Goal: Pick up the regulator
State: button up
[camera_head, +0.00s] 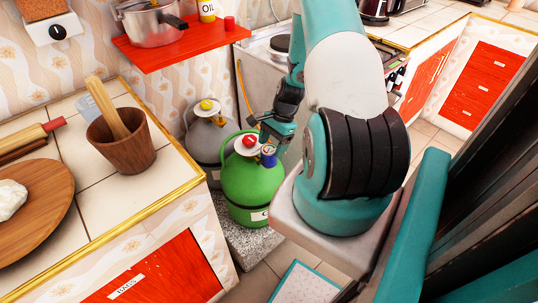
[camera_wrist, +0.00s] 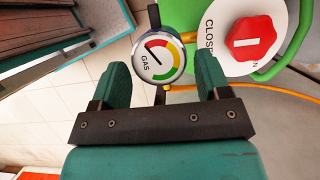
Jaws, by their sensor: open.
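The regulator is a round gauge marked GAS (camera_wrist: 158,57) with a coloured dial and a needle. In the wrist view it lies between and slightly beyond the fingertips of my gripper (camera_wrist: 160,78), with gaps on both sides. The fingers are open and empty. In the head view the regulator (camera_head: 268,155) shows as a small blue-rimmed piece at the top right of the green gas cylinder (camera_head: 250,185). My gripper (camera_head: 273,131) is right above and beside it. The cylinder's red valve knob (camera_wrist: 252,39) is right of the gauge in the wrist view.
A grey gas cylinder (camera_head: 207,135) with a yellow knob stands behind the green one. An orange hose (camera_head: 241,90) runs behind them. A tiled counter (camera_head: 90,200) with a wooden cup (camera_head: 122,142) is at left. A red shelf (camera_head: 180,44) hangs above.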

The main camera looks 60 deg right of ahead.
aim_at(270, 148)
jog(key=x, duration=0.4)
jog(key=shift+w+a+f+p, duration=0.1)
jog(key=shift+a+f+p, duration=0.05)
jog(key=shift+a+p, duration=0.15)
jog(key=c, duration=0.8)
